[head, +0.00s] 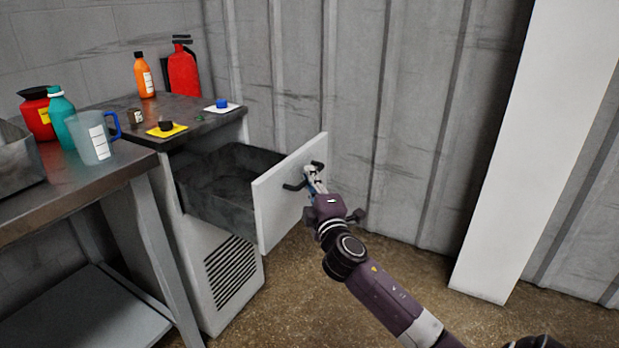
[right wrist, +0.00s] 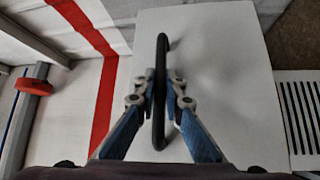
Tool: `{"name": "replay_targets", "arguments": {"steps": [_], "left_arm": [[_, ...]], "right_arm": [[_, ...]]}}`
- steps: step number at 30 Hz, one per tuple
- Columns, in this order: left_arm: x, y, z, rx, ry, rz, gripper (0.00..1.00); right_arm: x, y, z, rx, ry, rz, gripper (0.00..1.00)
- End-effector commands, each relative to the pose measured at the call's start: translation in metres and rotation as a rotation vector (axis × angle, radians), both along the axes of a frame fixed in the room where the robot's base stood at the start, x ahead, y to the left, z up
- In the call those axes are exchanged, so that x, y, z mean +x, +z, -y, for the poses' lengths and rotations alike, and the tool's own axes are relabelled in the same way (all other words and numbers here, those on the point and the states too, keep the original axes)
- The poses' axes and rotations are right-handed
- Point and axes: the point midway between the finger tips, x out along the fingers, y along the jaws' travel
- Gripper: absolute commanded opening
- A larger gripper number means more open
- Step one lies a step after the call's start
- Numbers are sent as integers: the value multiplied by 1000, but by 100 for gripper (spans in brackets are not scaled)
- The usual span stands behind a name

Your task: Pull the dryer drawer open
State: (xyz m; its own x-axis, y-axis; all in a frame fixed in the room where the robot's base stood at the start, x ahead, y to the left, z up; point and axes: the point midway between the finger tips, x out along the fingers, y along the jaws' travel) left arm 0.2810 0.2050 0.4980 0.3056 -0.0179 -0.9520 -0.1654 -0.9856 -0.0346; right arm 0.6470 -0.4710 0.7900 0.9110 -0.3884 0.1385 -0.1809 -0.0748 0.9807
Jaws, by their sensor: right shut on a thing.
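The dryer drawer (head: 291,196) stands well out of its cabinet, with a white front panel and a dark, empty-looking tray (head: 230,170) behind it. My right gripper (head: 312,177) is at the front panel, shut on the black drawer handle (head: 293,187). In the right wrist view, the two blue-grey fingers (right wrist: 163,88) close on the handle bar (right wrist: 160,60) from both sides, with the white panel (right wrist: 215,50) behind. My left gripper is not in view.
The dryer cabinet (head: 205,275) has a vent grille and bears small items and bottles on top. A metal table (head: 50,190) with a jug (head: 94,138) stands at left. A white post (head: 530,150) is at right. Floor right of the drawer is clear.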

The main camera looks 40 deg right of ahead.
Motion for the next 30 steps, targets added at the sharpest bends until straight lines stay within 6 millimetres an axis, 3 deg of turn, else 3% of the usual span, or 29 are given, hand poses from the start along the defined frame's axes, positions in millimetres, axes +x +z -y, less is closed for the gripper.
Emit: {"name": "replay_targets", "arguments": {"steps": [2, 3, 4, 16, 30], "left_arm": [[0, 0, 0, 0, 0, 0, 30], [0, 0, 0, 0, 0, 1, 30], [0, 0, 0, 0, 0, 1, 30], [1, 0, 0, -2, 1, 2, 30], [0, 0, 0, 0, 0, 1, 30]], "right_arm": [[0, -2, -2, 2, 4, -3, 0], [0, -2, -2, 2, 4, -3, 13], [0, -2, -2, 2, 4, -3, 16], [-6, -3, -4, 2, 3, -2, 17], [-87, -16, -38, 3, 2, -4, 17]]}}
